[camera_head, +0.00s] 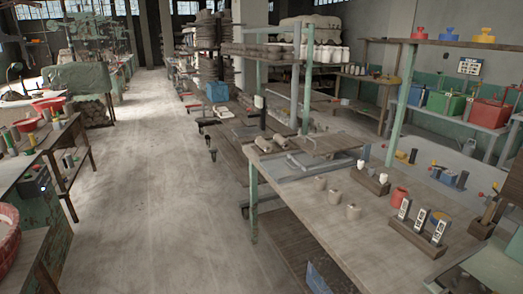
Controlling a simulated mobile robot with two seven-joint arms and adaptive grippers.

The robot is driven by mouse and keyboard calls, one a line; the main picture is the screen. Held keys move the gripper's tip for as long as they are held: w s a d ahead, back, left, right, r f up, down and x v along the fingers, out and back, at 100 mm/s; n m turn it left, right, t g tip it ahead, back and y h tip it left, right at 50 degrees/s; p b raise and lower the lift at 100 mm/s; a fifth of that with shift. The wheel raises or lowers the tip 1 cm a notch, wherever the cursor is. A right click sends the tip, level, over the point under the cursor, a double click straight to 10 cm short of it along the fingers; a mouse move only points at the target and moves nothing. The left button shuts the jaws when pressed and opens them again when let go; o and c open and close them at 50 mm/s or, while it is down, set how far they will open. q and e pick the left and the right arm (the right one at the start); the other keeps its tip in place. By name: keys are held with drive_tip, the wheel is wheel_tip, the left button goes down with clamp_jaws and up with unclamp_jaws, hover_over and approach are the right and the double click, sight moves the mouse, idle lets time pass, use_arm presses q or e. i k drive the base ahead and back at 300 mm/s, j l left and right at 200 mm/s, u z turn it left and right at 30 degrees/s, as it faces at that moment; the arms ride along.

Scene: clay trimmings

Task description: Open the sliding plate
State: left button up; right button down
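I cannot make out for certain which thing is the sliding plate. A flat brown slatted board (328,143) lies at the far end of the right workbench (330,222), over a pale metal frame, but I cannot tell whether it slides. A dark box with buttons (34,181) is on the front of the green cabinet at the left, and no plate can be told on it. Neither my left nor my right gripper is in view.
A wide concrete aisle (155,190) is clear between the left tables and right workbench. The workbench holds grey cylinders (334,196), a red jar (398,197) and a wooden block with labelled pieces (417,240). Coloured boxes (445,103) line the right shelf.

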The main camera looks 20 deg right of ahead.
sight(305, 161)
drive_tip(key=i+j+z, duration=0.15)
drive_tip(key=i+z, duration=0.35)
drive_tip(key=i+j+z, duration=0.35)
drive_tip(key=z, duration=0.15)
drive_tip(key=i+j+z, duration=0.3)
drive_tip(key=j+z, duration=0.2)
drive_tip(key=i+j+z, duration=0.2)
drive_tip(key=j+z, duration=0.3)
